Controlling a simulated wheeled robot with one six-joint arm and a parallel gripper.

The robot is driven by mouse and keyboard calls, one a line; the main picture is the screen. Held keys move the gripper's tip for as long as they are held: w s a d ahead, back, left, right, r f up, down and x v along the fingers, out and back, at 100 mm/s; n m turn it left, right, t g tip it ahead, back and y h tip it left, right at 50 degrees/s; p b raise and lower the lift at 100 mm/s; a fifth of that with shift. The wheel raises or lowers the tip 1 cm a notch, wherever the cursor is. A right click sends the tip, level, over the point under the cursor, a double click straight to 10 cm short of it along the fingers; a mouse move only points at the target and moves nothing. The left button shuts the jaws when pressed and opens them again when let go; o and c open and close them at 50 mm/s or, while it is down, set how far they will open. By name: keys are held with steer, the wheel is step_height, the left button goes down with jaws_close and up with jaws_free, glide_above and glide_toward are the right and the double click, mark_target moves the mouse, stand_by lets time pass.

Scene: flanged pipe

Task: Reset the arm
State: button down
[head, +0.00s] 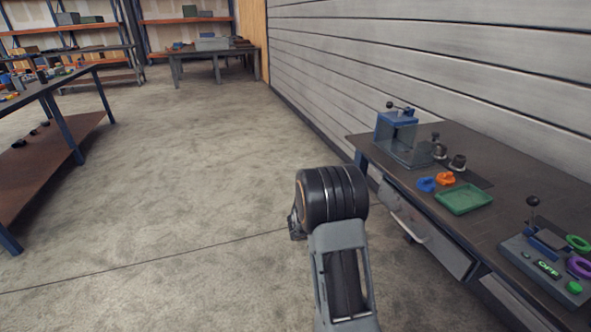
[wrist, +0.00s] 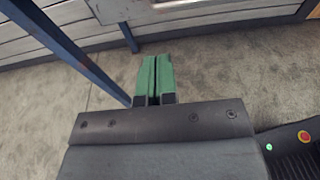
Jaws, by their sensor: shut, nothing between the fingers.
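My arm stands up in the lower middle of the head view, over the open floor left of the right-hand workbench (head: 520,190). Its end is mostly hidden behind the dark wrist joint in that view. In the wrist view my gripper (wrist: 154,60) shows two green fingers pressed together, with nothing between them. Bare concrete floor (wrist: 230,70) lies beyond the fingers. A blue bench leg (wrist: 75,50) runs diagonally to their left.
A drawer (head: 425,235) faces the arm. Another bench (head: 50,110) stands left. The floor between is clear.

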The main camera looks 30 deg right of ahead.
steer(key=s+a+f+m+g+y, duration=0.2)
steer(key=s+a+f+m+y, duration=0.1)
steer(key=s+f+m, duration=0.1)
steer(key=s+a+r+m+y+p, duration=0.4)
steer(key=a+r+m+y, duration=0.1)
steer(key=a+m, duration=0.15)
steer(key=s+a+r+m+t+y+p, duration=0.1)
steer(key=a+r+m+t+y+p, duration=0.1)
steer(key=a+r+t+y+p, duration=0.2)
steer(key=s+a+r+m+t+y+p, duration=0.1)
steer(key=a+r+m+t+y+p, duration=0.2)
steer(key=a+r+p, duration=0.7)
steer(key=a+r+t, duration=0.1)
steer(key=a+r, duration=0.5)
steer(key=r, duration=0.6)
steer(key=shift+s+a+r+y+p, duration=0.15)
steer(key=shift+s+a+y+p, duration=0.15)
steer(key=shift+s+y, duration=0.1)
steer(key=shift+d+m, duration=0.2)
steer(key=shift+m, duration=0.15)
